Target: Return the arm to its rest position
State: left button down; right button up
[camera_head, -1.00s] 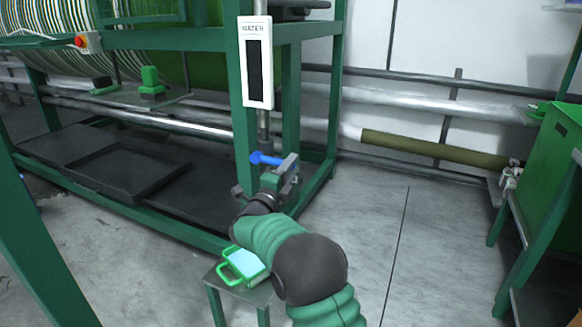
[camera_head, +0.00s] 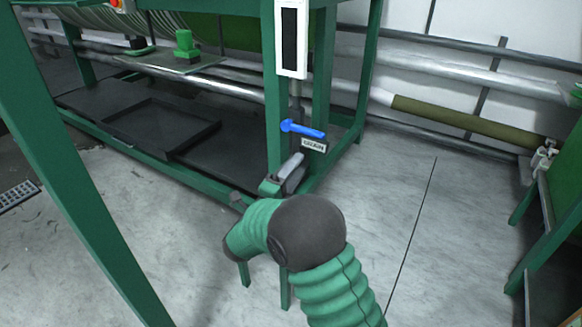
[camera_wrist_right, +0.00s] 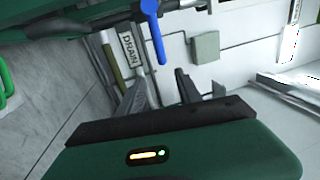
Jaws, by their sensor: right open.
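My right arm reaches up from the bottom centre in the head view, its gripper (camera_head: 268,184) just below the blue drain valve handle (camera_head: 302,129). The gripper is open and nothing shows between its fingers. In the right wrist view the two dark fingers (camera_wrist_right: 160,80) stand apart. There the blue handle (camera_wrist_right: 154,30) hangs beyond the fingertips, apart from them, next to the DRAIN label (camera_wrist_right: 130,49). The DRAIN label also shows in the head view (camera_head: 314,145), below the handle. My left gripper is not in view.
The green machine frame (camera_head: 272,95) and black floor tray (camera_head: 160,130) are at the left. A green loop handle (camera_wrist_right: 6,85) shows in the wrist view. Bare floor (camera_head: 380,200) lies right of the arm, before a green cabinet (camera_head: 565,200).

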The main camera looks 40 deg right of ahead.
jog(key=v, duration=0.3)
dwell(0.4)
